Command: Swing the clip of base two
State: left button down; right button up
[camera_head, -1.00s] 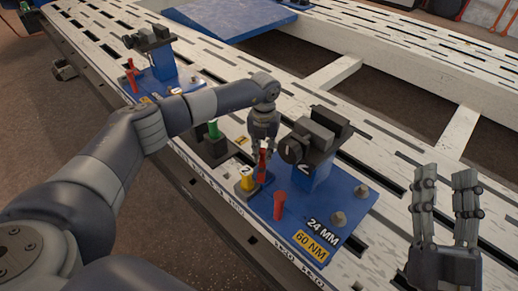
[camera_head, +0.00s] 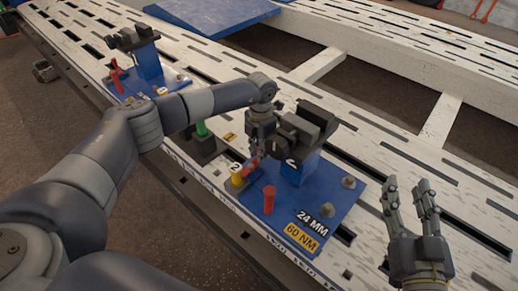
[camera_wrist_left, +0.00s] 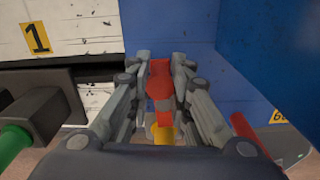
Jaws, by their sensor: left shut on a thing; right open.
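Base two is the blue plate (camera_head: 335,192) with the "24 MM" and "60 NM" labels and a dark clamp (camera_head: 312,124) marked 2 on a blue post. Its red clip (camera_head: 250,168) leans at a slant beside a yellow piece (camera_head: 237,179) at the plate's left edge. My left gripper (camera_head: 256,151) is shut on the red clip. In the left wrist view the clip (camera_wrist_left: 160,82) is between the two fingers, with the yellow piece (camera_wrist_left: 164,134) below it. My right gripper (camera_head: 408,190) is open and empty, to the right of base two.
A red peg (camera_head: 269,200) stands upright on the plate near the clip. A black block with a green peg (camera_head: 202,130) is left of my left gripper. Another blue base (camera_head: 150,68) stands farther back left. The slotted white bench has open gaps.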

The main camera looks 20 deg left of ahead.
dwell(0.4)
pick_arm(q)
jog(key=c, duration=1.4)
grip_release()
jog(key=shift+d, duration=0.1)
notch_tip(320, 180, up, 12)
